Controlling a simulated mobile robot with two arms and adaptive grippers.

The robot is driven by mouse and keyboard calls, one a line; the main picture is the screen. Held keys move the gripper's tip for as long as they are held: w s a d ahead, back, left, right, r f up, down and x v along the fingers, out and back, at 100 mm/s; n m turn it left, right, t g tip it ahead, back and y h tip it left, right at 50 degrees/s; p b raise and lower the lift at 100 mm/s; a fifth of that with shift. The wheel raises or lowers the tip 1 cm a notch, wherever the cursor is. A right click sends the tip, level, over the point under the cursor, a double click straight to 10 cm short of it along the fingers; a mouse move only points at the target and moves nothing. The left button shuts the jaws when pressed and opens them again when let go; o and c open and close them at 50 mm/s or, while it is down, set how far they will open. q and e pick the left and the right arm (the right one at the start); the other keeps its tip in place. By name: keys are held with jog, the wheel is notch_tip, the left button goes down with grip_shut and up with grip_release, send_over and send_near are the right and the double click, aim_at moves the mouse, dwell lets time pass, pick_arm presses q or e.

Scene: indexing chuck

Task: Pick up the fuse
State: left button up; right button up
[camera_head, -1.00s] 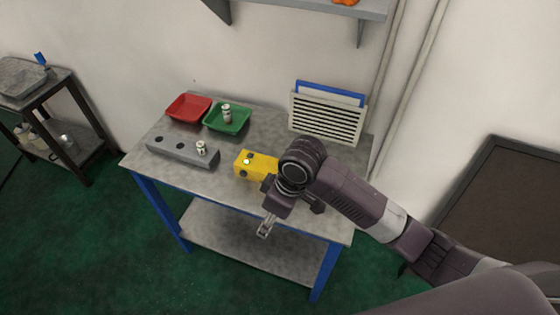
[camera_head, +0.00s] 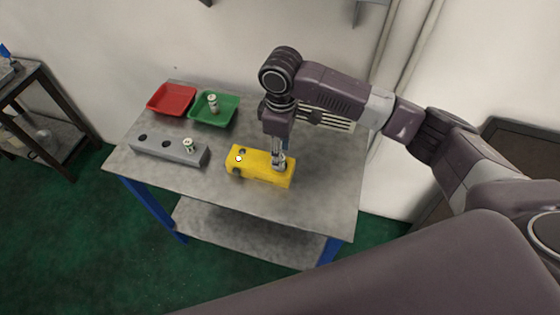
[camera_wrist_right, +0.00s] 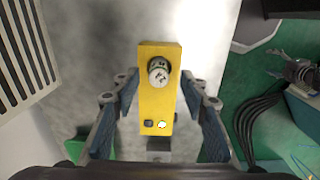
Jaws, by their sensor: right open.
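A fuse-like metal cylinder (camera_wrist_right: 158,72) with a pale end stands in the yellow block (camera_wrist_right: 152,103) in the right wrist view. In the head view the yellow block (camera_head: 256,166) lies on the table, and my gripper hides that cylinder. My right gripper (camera_head: 279,164) points down over the block's right end. In the wrist view its open fingers (camera_wrist_right: 158,78) are on either side of the block, with the cylinder between them. I cannot tell whether they touch it. Similar cylinders stand in the grey block (camera_head: 188,146) and the green tray (camera_head: 212,102). My left gripper is not in view.
The green tray (camera_head: 231,111) and red tray (camera_head: 171,99) sit at the back left of the table (camera_head: 221,196). A slatted panel (camera_head: 338,124) stands behind my right arm. The table's front right is clear.

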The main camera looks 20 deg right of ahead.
jog(key=shift+f+p, duration=0.35)
jog(key=shift+f, duration=1.65)
jog(key=shift+w, duration=0.1)
grip_shut()
